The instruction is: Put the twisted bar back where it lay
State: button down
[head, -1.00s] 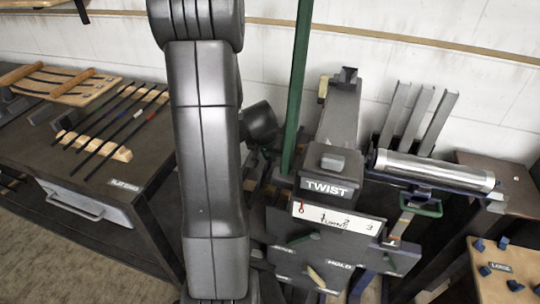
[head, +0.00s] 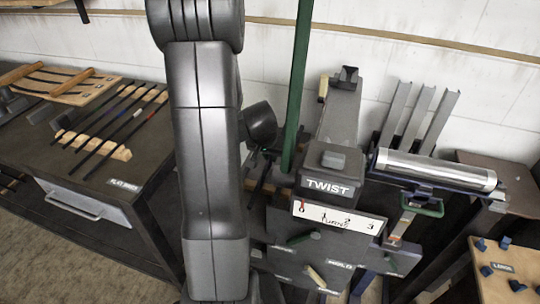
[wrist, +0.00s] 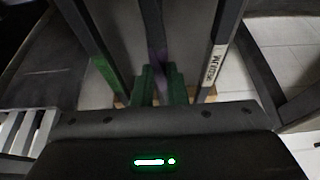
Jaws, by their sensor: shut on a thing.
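My gripper (wrist: 160,88) shows in the wrist view, shut around a narrow dark bar (wrist: 157,45) that runs up and away from it. Green surfaces flank this bar, and I cannot make out a twist in it. In the head view my arm hides the grip. The twist machine (head: 331,187), marked TWIST, stands right of my arm with a tall green bar (head: 298,85) rising beside it. Its scale (head: 338,216) has a red mark at the left end. Several thin dark bars lie on a wooden rack (head: 122,153) at left.
The dark table (head: 60,150) with the rack has a drawer handle (head: 75,208) on its front. A metal roller (head: 435,170) and upright grey channels (head: 415,115) stand right of the machine. A wooden board (head: 505,280) with blue pegs is at lower right.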

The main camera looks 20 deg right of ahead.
jog(key=c, duration=1.4)
grip_release()
jog(key=shift+o, duration=0.2)
jog(key=shift+f, duration=0.1)
jog(key=v, duration=1.4)
jog(key=shift+p, duration=0.4)
jog(key=shift+f, duration=0.1)
jog(key=b+x, duration=0.1)
jog(key=x, duration=1.2)
jog(key=shift+w+d+f, duration=0.1)
jog(key=shift+w+f, duration=0.05)
jog(key=shift+f, duration=0.2)
jog(key=shift+r, duration=0.1)
